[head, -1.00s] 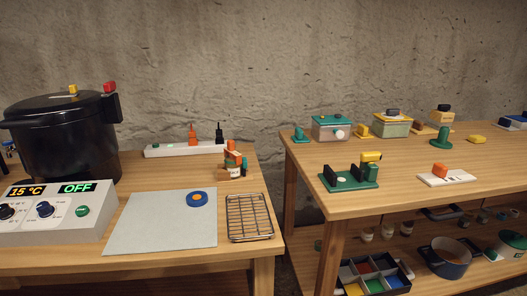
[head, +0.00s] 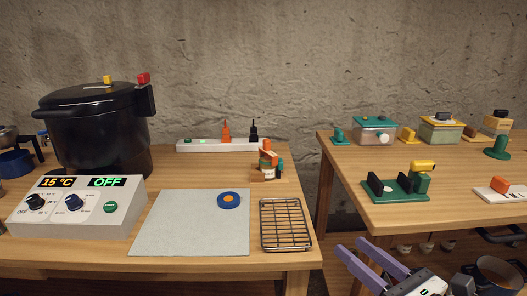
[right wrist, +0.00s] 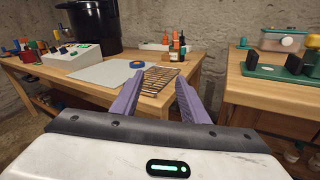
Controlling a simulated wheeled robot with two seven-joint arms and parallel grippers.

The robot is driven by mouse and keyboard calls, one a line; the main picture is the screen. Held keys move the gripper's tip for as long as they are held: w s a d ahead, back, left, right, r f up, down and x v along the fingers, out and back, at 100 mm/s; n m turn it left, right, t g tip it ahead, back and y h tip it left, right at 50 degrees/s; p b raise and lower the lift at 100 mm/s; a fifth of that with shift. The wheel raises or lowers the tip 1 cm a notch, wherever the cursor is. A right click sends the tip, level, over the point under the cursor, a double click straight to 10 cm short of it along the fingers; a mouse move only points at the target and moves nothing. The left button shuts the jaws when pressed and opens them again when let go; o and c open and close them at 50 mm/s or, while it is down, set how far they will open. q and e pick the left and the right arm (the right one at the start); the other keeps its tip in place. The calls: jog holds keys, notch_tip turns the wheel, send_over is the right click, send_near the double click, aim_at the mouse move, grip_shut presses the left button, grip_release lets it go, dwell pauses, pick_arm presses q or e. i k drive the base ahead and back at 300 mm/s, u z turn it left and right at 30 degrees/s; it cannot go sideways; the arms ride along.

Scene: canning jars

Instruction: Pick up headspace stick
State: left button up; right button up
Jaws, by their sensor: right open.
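I cannot clearly make out a headspace stick in either view. A small orange-and-white group of items with a green part (head: 267,164) stands near the back right of the left table, too small to sort out. My right gripper (head: 353,245) is at the lower right of the head view, in front of the gap between the tables. Its two purple fingers are apart with nothing between them. In the right wrist view the gripper (right wrist: 158,78) points toward the left table and its wire rack. My left gripper is not in view.
The left table holds a black canner (head: 97,135), a control box (head: 75,208), a grey mat (head: 185,225) with a blue ring (head: 229,201), a wire rack (head: 285,228) and a white strip (head: 205,145) with orange and black uprights. The right table (head: 345,160) holds several boxes and a green stand (head: 385,190).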

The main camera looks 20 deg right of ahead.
aim_at(266, 148)
jog(key=i, duration=1.3)
